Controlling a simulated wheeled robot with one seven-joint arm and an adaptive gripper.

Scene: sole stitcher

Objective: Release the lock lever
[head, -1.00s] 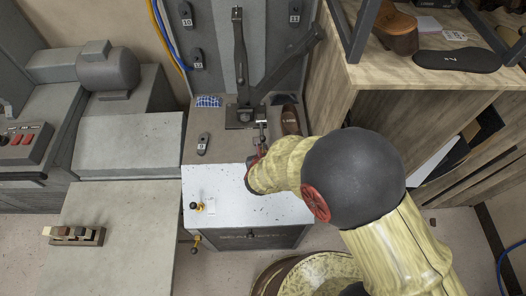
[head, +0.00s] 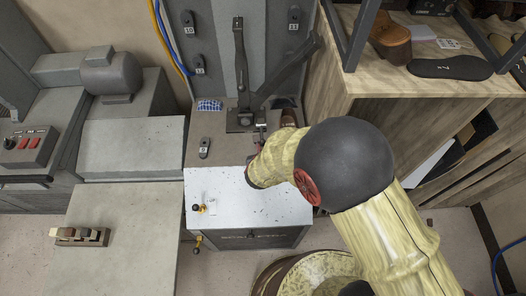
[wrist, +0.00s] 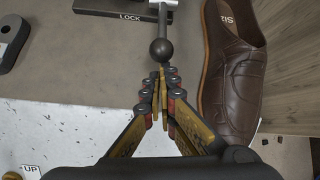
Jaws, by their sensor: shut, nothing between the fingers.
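The lock lever is a metal rod ending in a dark ball knob (wrist: 161,51). It rises from a dark plate marked LOCK (wrist: 125,13) at the top of the wrist view. My gripper (wrist: 160,78) is shut and empty, with its fingertips just below the knob in that view. Whether the tips touch the knob I cannot tell. In the head view the lever (head: 262,128) shows as a small metal piece beside the machine's base, and my arm hides most of the gripper and the knob.
A brown shoe (wrist: 232,70) stands close to the right of the lever. A dark numbered block (head: 204,148) lies to the left. The white panel (head: 240,205) in front carries a small knob (head: 197,207). A wooden shelf (head: 380,90) stands to the right.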

